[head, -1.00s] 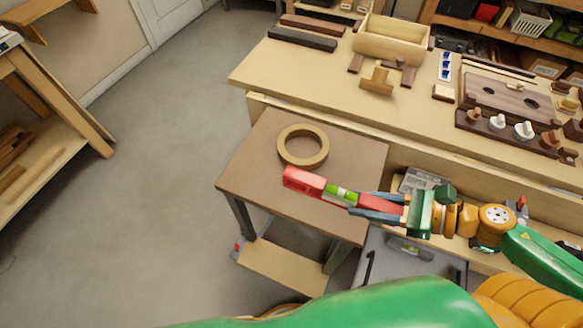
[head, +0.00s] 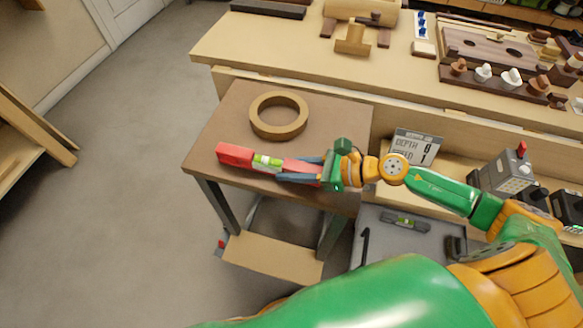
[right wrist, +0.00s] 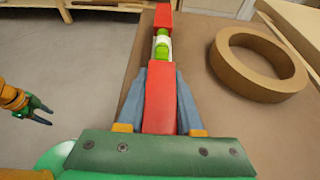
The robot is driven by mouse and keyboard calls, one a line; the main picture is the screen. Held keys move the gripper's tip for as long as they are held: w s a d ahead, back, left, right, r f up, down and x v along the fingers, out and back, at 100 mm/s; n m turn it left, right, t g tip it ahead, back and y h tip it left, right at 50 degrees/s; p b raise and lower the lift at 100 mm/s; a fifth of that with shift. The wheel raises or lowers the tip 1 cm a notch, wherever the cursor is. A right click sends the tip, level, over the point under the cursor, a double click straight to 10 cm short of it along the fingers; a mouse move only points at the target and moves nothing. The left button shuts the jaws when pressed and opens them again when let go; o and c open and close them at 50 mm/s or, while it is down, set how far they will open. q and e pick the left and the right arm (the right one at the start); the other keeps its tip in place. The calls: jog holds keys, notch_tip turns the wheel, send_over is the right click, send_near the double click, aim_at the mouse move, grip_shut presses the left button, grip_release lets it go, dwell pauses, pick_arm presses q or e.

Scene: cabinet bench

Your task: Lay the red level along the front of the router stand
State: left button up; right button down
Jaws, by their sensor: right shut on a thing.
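The red level (head: 236,154), with a green vial section in its middle, is over the front part of the brown-topped router stand (head: 215,125). It runs roughly along the stand's front edge; I cannot tell whether it touches the top. My right gripper (head: 290,171) is shut on the level's right end, and its fingers hide part of it. In the right wrist view the level (right wrist: 160,95) points straight away between the fingers. My left gripper (right wrist: 42,113) shows at the left of that view, apart from the stand, with its fingers spread and empty.
A tan ring (head: 279,115) lies on the stand behind the level. A long bench (head: 300,50) with wooden parts stands behind. A grey surface with a small grey level (head: 405,222) is right of the stand. Open floor (head: 110,220) lies to the left.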

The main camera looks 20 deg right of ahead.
jog(key=shift+f, duration=0.1)
jog(key=c, duration=1)
grip_release()
jog(key=shift+f, duration=0.1)
jog(key=o, duration=0.4)
jog(key=shift+o, duration=0.2)
